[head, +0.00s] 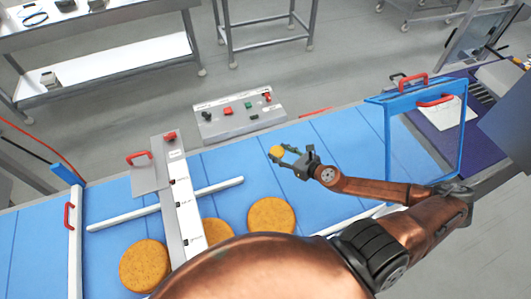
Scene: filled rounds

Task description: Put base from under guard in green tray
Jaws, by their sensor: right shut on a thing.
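My right gripper (286,157) reaches in from the right above the blue belt and is shut on a small orange round piece (277,151) at its tips. Larger orange-brown round bases lie on the belt: one at the left (145,266), one partly hidden in the middle (217,232) and one at the right (271,216). A blue-framed guard with a clear panel and red handles (376,101) stands across the belt at the right. I cannot tell whether anything lies under it. No green tray shows. My left gripper is not in view.
A white bar with labels (186,212) crosses the belt, with a grey plate and red handle (141,158) beside it. A control box (238,117) stands behind the belt. A white rail (110,222) lies at the left. My copper arm hides the front centre.

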